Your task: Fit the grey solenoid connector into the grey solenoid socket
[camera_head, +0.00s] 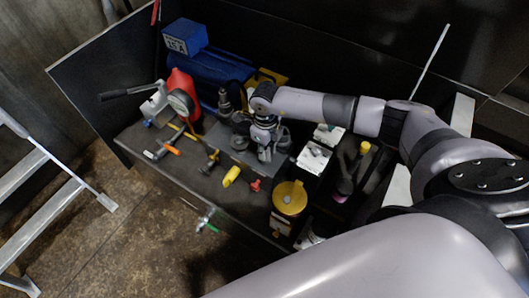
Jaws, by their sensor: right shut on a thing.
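My right arm reaches in from the right, over the bench. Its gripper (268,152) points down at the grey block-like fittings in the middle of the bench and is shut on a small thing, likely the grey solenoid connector. The fingers and dark parts around them mostly hide that thing, so its tilt cannot be made out. The grey solenoid socket cannot be told apart among the grey fittings close to the fingertips. Whether the held thing touches anything there is unclear. My left gripper is not in view.
A blue motor-like unit (222,75), a red container (182,88) and a pressure gauge (181,103) stand at the back left. A yellow round-topped can (289,198) stands at the front right. Small tools and a yellow piece (231,176) lie along the front. A ladder (40,160) stands left.

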